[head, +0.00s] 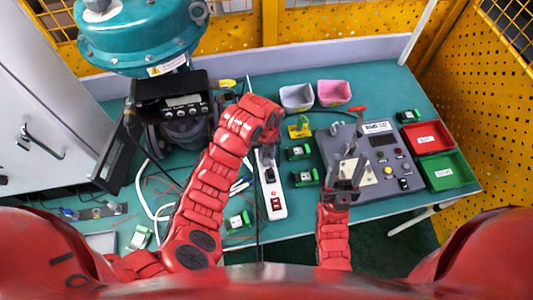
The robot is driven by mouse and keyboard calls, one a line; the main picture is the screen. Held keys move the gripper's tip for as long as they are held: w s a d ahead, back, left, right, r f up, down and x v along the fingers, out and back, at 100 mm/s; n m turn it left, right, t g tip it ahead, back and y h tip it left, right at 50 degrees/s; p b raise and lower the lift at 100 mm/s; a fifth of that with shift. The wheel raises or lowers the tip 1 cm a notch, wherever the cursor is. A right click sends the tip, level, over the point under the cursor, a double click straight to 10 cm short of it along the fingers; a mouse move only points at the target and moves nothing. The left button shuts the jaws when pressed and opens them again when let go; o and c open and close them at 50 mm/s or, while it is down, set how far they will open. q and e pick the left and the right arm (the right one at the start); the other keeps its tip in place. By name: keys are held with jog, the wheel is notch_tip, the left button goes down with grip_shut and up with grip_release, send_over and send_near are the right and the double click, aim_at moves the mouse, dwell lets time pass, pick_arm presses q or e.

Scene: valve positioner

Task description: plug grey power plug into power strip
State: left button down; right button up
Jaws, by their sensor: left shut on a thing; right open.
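The white power strip (276,212) lies lengthwise on the teal table, its red switch at the near end. Its far end is hidden under my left wrist. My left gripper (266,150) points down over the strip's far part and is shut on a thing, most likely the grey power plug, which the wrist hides. Whether the plug touches a socket cannot be seen. My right gripper (349,165) is open and empty, above the grey control panel to the right of the strip.
The grey control panel (405,165) has buttons and a small display. Red (422,137) and green (445,172) trays stand at the right. Green terminal blocks (299,153) flank the strip. A teal valve actuator (140,35) and black positioner (178,100) stand at the left. Loose cables lie left.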

pick_arm(q)
jog(key=shift+f, duration=0.2)
dwell(0.7)
jog(key=shift+c, duration=1.2)
grip_release()
jog(key=shift+r, duration=0.1)
notch_tip(320, 180, up, 7)
jog(key=p, duration=0.7)
